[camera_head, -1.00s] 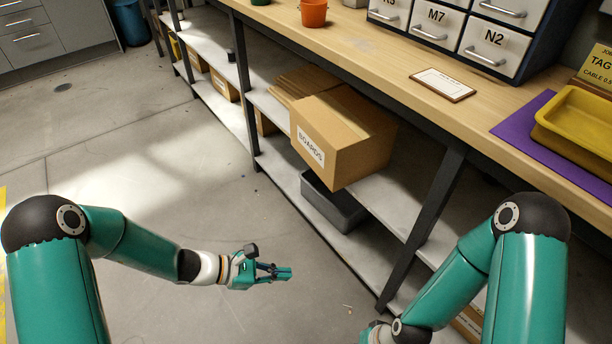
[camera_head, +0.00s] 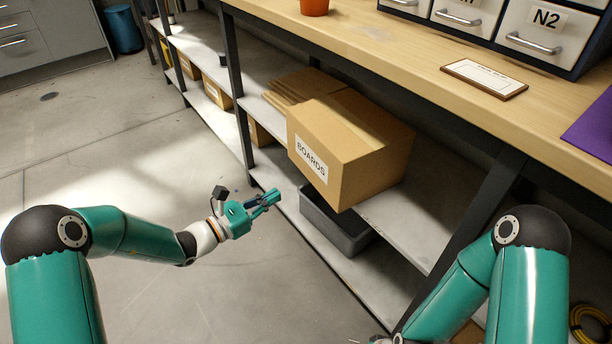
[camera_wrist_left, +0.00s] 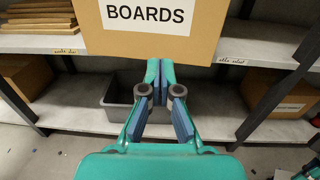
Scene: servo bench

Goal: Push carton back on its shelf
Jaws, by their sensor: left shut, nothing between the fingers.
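The carton (camera_head: 345,150), a brown box labelled BOARDS, sits on the middle shelf (camera_head: 415,225) under the workbench. Its labelled end sticks out past the shelf's front edge. My left gripper (camera_head: 272,197) is shut and empty, in front of the shelves and a little below and left of the carton. In the left wrist view the shut fingers (camera_wrist_left: 160,68) overlap the lower edge of the carton's front (camera_wrist_left: 205,35); I cannot tell whether they touch it. My right gripper is out of sight; only my right arm shows at lower right.
A grey bin (camera_head: 335,225) stands on the lower shelf beneath the carton. Flat cardboard (camera_head: 290,88) lies beside the carton on the middle shelf. Dark bench legs (camera_head: 465,235) stand either side.

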